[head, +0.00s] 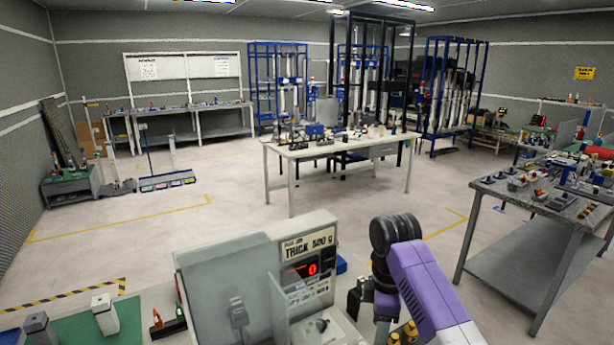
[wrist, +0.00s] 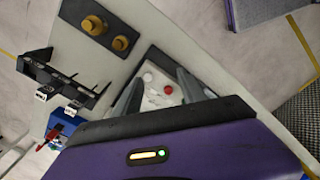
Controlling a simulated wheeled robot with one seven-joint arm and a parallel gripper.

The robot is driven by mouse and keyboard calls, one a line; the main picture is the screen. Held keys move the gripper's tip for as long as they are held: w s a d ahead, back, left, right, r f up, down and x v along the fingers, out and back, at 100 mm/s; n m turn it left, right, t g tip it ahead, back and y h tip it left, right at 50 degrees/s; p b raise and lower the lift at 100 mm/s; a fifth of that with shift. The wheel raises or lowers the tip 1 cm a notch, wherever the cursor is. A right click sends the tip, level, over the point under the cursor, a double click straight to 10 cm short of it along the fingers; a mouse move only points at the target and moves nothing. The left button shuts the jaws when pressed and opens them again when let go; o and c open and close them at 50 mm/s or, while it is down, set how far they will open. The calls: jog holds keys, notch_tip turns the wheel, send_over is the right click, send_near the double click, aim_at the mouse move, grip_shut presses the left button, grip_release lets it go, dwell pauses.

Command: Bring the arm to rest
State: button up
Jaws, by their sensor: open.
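My arm (head: 415,275), purple with black joints, rises at the lower right of the head view. It is bent at the black elbow. My gripper (wrist: 167,88) shows in the wrist view with two grey fingers spread apart and nothing seen between them. Behind the fingers is a pale panel with a red round spot (wrist: 168,90) and a white one. I cannot tell how far the fingertips are from it. In the head view the gripper itself is not clearly seen.
Brass weights (wrist: 95,25) and a black rack (wrist: 58,80) lie near my gripper. A white table (head: 345,146) stands ahead; a cluttered bench (head: 520,225) is right. Open floor lies between.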

jog(key=w+a+r+m+t+y, duration=0.1)
jog(key=w+a+r+m+t, duration=0.15)
jog(key=w+t, duration=0.2)
jog(key=w+a+r+m+t+y, duration=0.1)
jog(key=w+a+m+t, duration=0.1)
jog(key=w+a+t, duration=0.3)
jog(key=s+d+f+m+t+y+b, duration=0.1)
jog(key=s+f+m+t, duration=0.4)
jog(key=s, duration=0.4)
jog(key=s+d+m+h+b, duration=0.1)
jog(key=s+d+m, duration=0.1)
jog(key=s, duration=1.4)
jog(key=s+d+m+h+b, duration=0.1)
jog(key=s+d, duration=0.4)
jog(key=s, duration=1.1)
jog(key=s+d+m+h+b, duration=0.1)
jog(key=s+d+m+b, duration=0.1)
jog(key=s, duration=1.4)
jog(key=shift+s+d+f+m, duration=0.3)
jog(key=shift+s+d+m, duration=0.05)
jog(key=shift+d+m, duration=0.35)
